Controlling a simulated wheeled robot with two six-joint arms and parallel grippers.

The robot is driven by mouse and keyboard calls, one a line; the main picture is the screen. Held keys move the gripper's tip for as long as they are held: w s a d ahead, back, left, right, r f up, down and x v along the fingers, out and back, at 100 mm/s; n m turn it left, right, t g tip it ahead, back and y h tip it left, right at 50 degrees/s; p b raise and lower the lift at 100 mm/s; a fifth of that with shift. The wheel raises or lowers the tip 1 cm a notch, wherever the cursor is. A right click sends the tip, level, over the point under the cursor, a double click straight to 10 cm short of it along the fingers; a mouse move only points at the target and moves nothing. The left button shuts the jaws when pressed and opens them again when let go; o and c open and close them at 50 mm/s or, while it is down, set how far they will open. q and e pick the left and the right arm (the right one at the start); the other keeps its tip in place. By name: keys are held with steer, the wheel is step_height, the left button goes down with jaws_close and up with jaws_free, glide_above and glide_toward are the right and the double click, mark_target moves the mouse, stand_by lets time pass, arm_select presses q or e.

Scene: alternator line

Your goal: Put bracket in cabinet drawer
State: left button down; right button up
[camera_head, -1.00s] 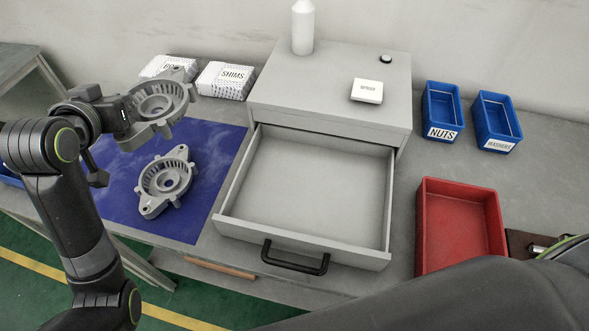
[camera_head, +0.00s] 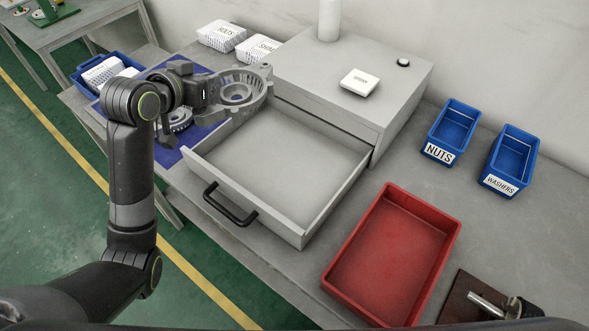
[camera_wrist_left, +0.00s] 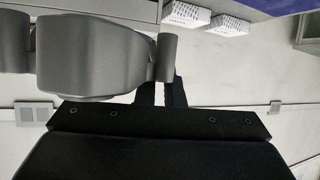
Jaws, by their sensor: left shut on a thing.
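My left gripper (camera_head: 208,94) is shut on a grey round bracket (camera_head: 240,90) with slotted sides and lugs. It holds the bracket raised by the left back corner of the open cabinet drawer (camera_head: 305,226). In the left wrist view the held bracket (camera_wrist_left: 92,50) fills the upper left, beside the dark fingers (camera_wrist_left: 165,92). The drawer is pulled out from the grey cabinet (camera_head: 330,107) and its visible floor is empty. A second bracket (camera_head: 180,121) lies on the blue mat (camera_head: 200,136), partly hidden by my left arm. My right gripper is not in view.
A white bottle (camera_head: 329,20), a labelled white box (camera_head: 360,82) and a dark round item (camera_head: 403,62) stand on the cabinet. A red tray (camera_head: 345,255) and blue bins for nuts (camera_head: 451,130) and washers (camera_head: 510,160) are at right. The drawer handle (camera_head: 230,205) sticks out.

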arm_select(q)
steer(key=shift+f, duration=0.15)
step_height(320, 180, down, 10)
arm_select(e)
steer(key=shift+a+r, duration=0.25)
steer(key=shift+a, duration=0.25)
arm_select(q)
steer(key=shift+f, duration=0.5)
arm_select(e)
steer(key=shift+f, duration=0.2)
arm_select(q)
steer(key=c, duration=1.5)
jaws_free()
steer(key=shift+a, duration=0.1)
steer(key=shift+c, duration=0.2)
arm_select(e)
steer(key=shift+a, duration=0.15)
